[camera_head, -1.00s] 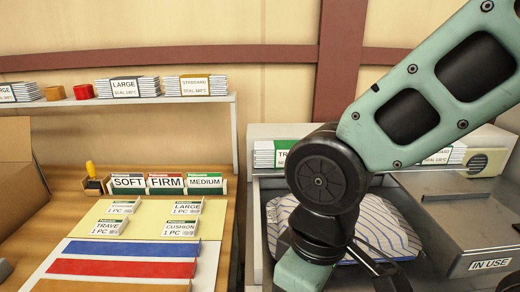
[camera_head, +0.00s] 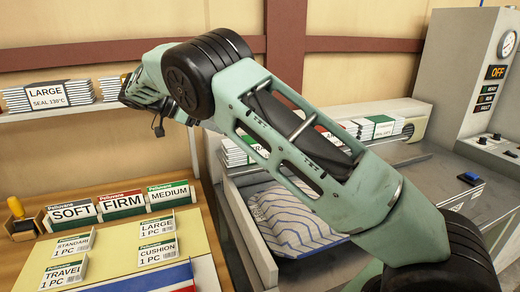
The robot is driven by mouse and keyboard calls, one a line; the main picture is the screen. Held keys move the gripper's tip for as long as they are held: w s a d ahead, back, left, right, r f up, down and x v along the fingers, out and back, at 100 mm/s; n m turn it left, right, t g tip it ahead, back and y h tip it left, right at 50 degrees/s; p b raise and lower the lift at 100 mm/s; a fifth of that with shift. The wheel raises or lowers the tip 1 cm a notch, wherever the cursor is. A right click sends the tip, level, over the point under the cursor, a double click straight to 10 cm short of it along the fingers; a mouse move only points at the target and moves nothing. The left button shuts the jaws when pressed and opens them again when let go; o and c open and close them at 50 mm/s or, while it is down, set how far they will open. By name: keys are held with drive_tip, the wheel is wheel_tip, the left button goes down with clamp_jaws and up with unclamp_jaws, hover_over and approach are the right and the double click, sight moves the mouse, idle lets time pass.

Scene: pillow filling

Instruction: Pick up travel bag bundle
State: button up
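Bag bundles with white stacked edges lie on the wall shelf (camera_head: 10,115). One is labelled LARGE (camera_head: 45,96), and another white stack (camera_head: 108,89) is beside it, partly behind my gripper. My gripper (camera_head: 128,97) is at this shelf, end-on and small, and its fingers are mostly hidden. I cannot tell whether it touches or holds that stack. On the right, a green-banded bundle (camera_head: 236,152) shows partly behind my arm, and another green-banded bundle (camera_head: 375,127) lies further right with unreadable print. No bundle in view shows a readable travel label.
A TRAVEL card (camera_head: 63,273) stands on the wooden table among other cards. SOFT, FIRM and MEDIUM boxes (camera_head: 122,203) stand behind them. A striped pillow (camera_head: 290,220) lies in a grey tray under my arm. A machine with an OFF display (camera_head: 496,72) stands right.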

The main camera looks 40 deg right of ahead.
drive_tip(key=shift+m, duration=0.6)
drive_tip(key=x, duration=0.4)
drive_tip(key=p+x, duration=0.1)
drive_tip(key=x, duration=0.3)
drive_tip(key=r+p+x, duration=0.1)
drive_tip(key=x, duration=0.3)
drive_tip(key=shift+w+d, duration=0.2)
drive_tip(key=shift+d, duration=0.15)
drive_tip(key=p+x, duration=0.2)
drive_tip(key=x, duration=0.2)
drive_tip(key=shift+s+d+p, duration=0.2)
drive_tip(key=shift+d+p, duration=0.15)
drive_tip(key=shift+d, duration=0.05)
drive_tip(key=shift+d+f, duration=0.25)
drive_tip(key=shift+c, duration=0.3)
drive_tip(key=shift+r, duration=0.1)
drive_tip(key=c, duration=1.3)
